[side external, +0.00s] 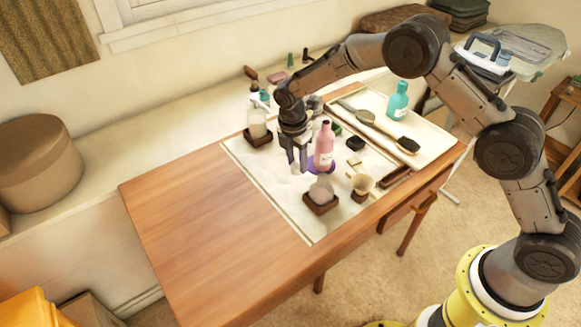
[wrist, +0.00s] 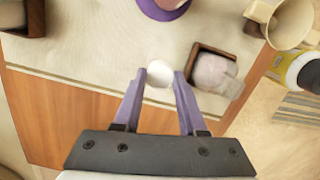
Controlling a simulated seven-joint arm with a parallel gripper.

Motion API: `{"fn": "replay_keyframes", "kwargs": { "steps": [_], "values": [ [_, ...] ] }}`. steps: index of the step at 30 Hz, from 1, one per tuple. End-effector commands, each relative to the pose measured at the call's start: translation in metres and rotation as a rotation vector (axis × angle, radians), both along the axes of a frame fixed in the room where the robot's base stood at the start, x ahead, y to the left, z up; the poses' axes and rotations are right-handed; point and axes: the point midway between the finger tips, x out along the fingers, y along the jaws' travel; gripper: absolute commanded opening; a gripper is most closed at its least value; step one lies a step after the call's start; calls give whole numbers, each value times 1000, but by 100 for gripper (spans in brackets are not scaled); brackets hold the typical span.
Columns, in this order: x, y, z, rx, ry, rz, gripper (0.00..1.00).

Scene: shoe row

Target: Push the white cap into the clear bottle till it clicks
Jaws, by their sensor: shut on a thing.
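My gripper (side external: 296,163) is shut on the white cap (wrist: 160,73), which sits between the fingertips in the wrist view (wrist: 160,80). In the side view the cap is a small pale shape above the mat. A clear, squat bottle (side external: 321,189) stands in a dark wooden holder (side external: 321,204), in front and to the right of my gripper. In the wrist view this bottle (wrist: 213,74) is just right of the cap, apart from it. Its mouth is hard to make out. Another pale, see-through bottle (side external: 257,124) stands in a wooden holder behind left.
A pink bottle (side external: 324,147) on a purple base (side external: 326,168) stands close right of my gripper. A beige cup (side external: 362,184) is near the clear bottle. A tray (side external: 437,133) with brushes and a teal bottle (side external: 398,102) lies right. The left tabletop (side external: 205,213) is clear.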

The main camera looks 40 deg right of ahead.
Motion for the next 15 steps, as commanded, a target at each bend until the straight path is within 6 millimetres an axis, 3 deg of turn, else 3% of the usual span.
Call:
{"fn": "replay_keyframes", "kwargs": {
  "steps": [4,15],
  "values": [
    [-25,-4,31,1,-3,0,0],
    [-83,-13,56,0,-1,1,0]
  ]
}}
